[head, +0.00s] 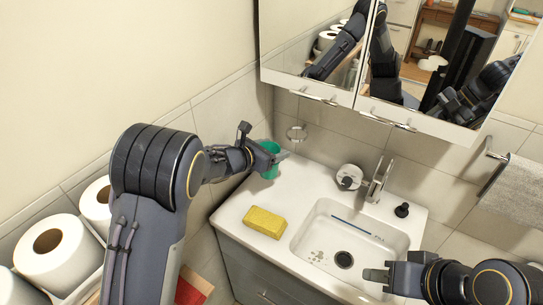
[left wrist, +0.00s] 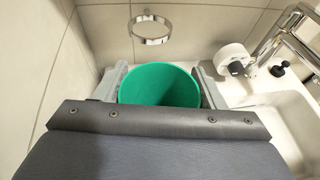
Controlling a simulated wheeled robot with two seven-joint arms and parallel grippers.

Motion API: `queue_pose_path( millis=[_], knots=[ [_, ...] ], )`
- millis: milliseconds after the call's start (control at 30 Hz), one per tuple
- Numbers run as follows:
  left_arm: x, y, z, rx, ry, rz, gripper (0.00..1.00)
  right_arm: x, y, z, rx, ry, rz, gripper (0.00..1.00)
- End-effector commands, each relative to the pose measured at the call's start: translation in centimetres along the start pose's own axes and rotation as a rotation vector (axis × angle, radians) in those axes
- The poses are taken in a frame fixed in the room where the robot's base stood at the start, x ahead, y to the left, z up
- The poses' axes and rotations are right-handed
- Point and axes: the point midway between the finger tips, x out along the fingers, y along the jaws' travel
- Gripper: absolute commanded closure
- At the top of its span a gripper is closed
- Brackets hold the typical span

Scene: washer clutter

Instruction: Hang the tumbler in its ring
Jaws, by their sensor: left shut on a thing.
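The green tumbler (head: 270,158) is held by my left gripper (head: 272,157) at the back left of the washbasin counter. In the left wrist view the tumbler (left wrist: 160,85) stands between the two grey fingers, its open mouth showing. Its base is hidden, so I cannot tell whether it touches the counter. The metal ring (head: 297,133) is fixed to the tiled wall behind and a little right of the tumbler; in the left wrist view the ring (left wrist: 150,30) is empty, beyond the tumbler. My right gripper (head: 376,275) is at the sink's front right, its fingers seen side-on.
A yellow sponge (head: 264,222) lies on the counter left of the sink (head: 345,240). A white round holder (head: 349,177), the faucet (head: 378,180) and a black stopper-like item (head: 402,210) stand behind the sink. A mirror cabinet (head: 350,100) overhangs the back. Toilet rolls (head: 58,252) stand at left.

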Motion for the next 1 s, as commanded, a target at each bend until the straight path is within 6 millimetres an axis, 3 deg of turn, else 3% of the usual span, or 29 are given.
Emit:
queue_pose_path(
  millis=[200, 433, 600, 1000],
  knots=[
    [3.1, 2.1, -2.9, 0.0, 0.004, -0.001, 0.59, -1.1, -0.5, -0.5, 0.0, 0.0, 0.0, 0.64],
    [4.6, 3.1, -4.1, -0.001, 0.003, -0.001, 0.59, -1.5, -0.7, -0.7, 0.0, 0.0, 0.0, 0.64],
    [5.4, 3.0, -6.4, 0.0, 0.004, -0.003, 0.59, -1.8, -0.8, -0.9, 0.0, 0.0, 0.0, 0.64],
    [5.6, 3.0, -7.1, 0.001, 0.0, -0.002, 0.59, -1.5, -0.7, -0.8, 0.0, 0.0, 0.0, 0.64]
  ],
)
